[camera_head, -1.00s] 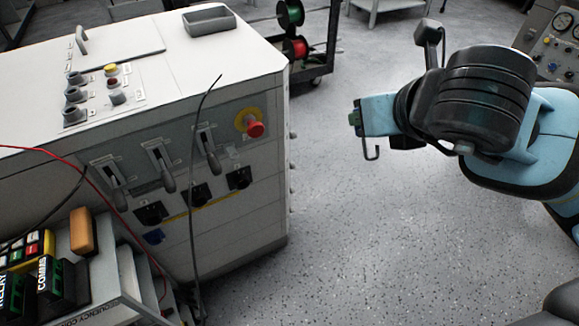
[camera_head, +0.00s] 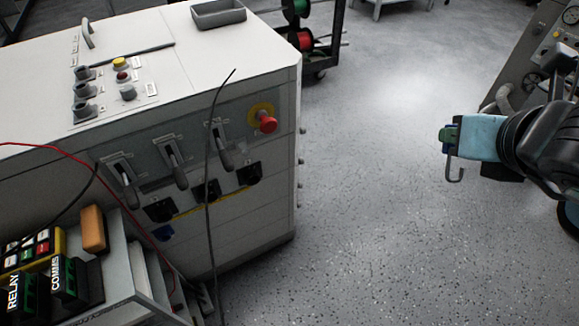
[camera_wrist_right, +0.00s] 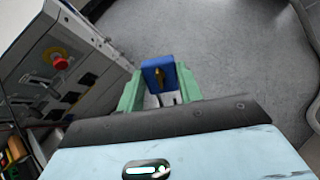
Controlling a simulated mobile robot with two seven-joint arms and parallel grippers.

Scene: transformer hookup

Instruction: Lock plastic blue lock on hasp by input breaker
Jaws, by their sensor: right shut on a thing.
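My right gripper (camera_head: 447,141) is at the right of the head view, well apart from the white cabinet. It is shut on a blue lock, whose grey hooked shackle (camera_head: 455,174) hangs below it. In the right wrist view, the blue lock (camera_wrist_right: 158,74) with a yellowish middle sits between the green fingers of the gripper (camera_wrist_right: 160,80). The cabinet front has three grey breaker levers (camera_head: 174,162), with black hasp-like parts (camera_head: 206,192) below them. A small blue piece (camera_head: 162,232) shows below the left black part. My left gripper is out of view.
A red emergency knob (camera_head: 267,122) juts from the cabinet (camera_head: 255,225). A thin dark cable (camera_head: 208,190) hangs before the levers. Label blocks and an orange block (camera_head: 93,229) stand on a shelf at lower left. The floor (camera_head: 370,200) between cabinet and gripper is clear.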

